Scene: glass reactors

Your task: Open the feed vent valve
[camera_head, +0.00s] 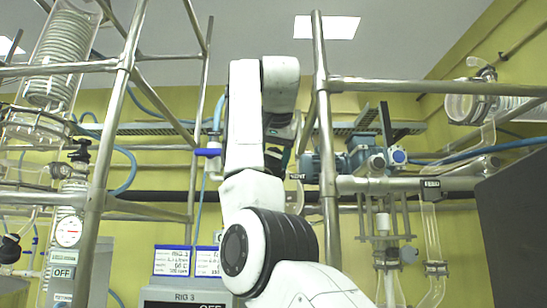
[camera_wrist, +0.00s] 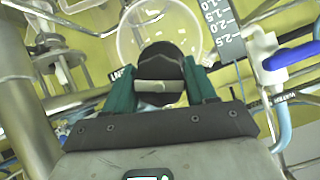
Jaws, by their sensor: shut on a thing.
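My gripper (camera_wrist: 160,84) has teal fingers on either side of a dark round knob (camera_wrist: 160,62) with a pale bar across it, and is shut on it. In the wrist view the knob stands in front of a round clear glass vessel (camera_wrist: 128,42). A label behind the left finger is mostly covered, so I cannot read which valve this is. In the head view my gripper (camera_head: 279,150) is largely behind my arm, and the knob is hidden there. A small tag ending in "ENT" (camera_head: 297,177) shows just right of my arm.
A blue valve handle (camera_wrist: 292,60) on a white body is close on the right in the wrist view. A graduated scale (camera_wrist: 227,32) is beside the vessel. Metal frame posts (camera_head: 325,130) and a blue motor (camera_head: 310,166) stand close to my arm.

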